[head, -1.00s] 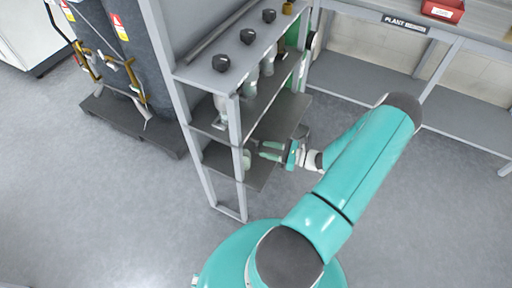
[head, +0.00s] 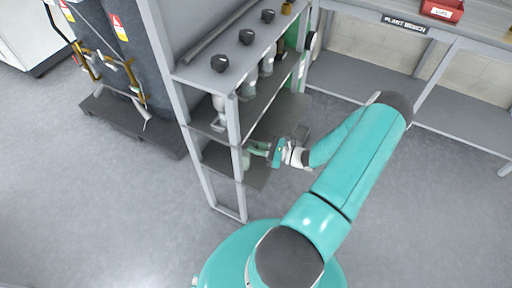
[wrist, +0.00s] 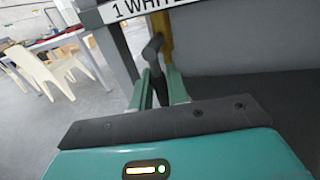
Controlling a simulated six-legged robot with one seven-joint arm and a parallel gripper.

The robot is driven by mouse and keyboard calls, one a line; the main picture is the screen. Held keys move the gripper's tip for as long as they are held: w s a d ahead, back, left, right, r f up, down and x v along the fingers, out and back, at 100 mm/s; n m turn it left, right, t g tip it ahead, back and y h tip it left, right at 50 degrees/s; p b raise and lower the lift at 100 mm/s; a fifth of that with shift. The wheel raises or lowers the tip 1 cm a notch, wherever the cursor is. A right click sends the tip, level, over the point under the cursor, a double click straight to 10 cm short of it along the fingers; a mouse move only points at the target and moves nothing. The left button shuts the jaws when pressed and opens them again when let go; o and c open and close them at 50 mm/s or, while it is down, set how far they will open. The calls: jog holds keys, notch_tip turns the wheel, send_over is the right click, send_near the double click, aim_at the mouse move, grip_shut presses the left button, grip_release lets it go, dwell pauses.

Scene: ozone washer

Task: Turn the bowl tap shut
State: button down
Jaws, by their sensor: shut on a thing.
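The tap shows in the wrist view as a dark lever handle (wrist: 153,50) beside an upright brass-yellow pipe (wrist: 163,30). My gripper (wrist: 159,82) has its two pale green fingers on either side of the handle's lower part and is shut on it. In the head view my gripper (head: 257,148) reaches in at the lower part of the grey rack, by its front post. The tap cannot be made out there. The bowl is not clearly seen in either view.
The grey rack (head: 235,118) has dark knobs (head: 221,63) on top and bottle-like vessels under them. A label reading "1 WHITE" (wrist: 130,9) hangs close above the fingers. Dark cylinders (head: 112,45) stand left. A bench (head: 405,25) stands behind; the floor in front is clear.

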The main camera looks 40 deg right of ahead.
jog(key=shift+d+n, duration=0.15)
jog(key=shift+n, duration=0.25)
jog(key=shift+w+d+r+n+g+h, duration=0.15)
jog(key=shift+d+r+n+h, duration=0.45)
jog(key=shift+n, duration=1.85)
jog(key=shift+w+d+r+n+g+h, duration=0.1)
jog(key=shift+w+d+r+n+h, duration=0.3)
jog(key=shift+n, duration=2.1)
jog(key=shift+w+d+r+n+g+h, duration=0.1)
jog(key=shift+d+r+n+h, duration=0.65)
jog(key=shift+n, duration=1.7)
jog(key=shift+a+r+h, duration=0.1)
jog(key=shift+a+h, duration=0.05)
jog(key=shift+h, duration=0.1)
jog(key=c, duration=1.4)
grip_release()
jog(key=shift+c, duration=0.2)
jog(key=shift+s, duration=0.1)
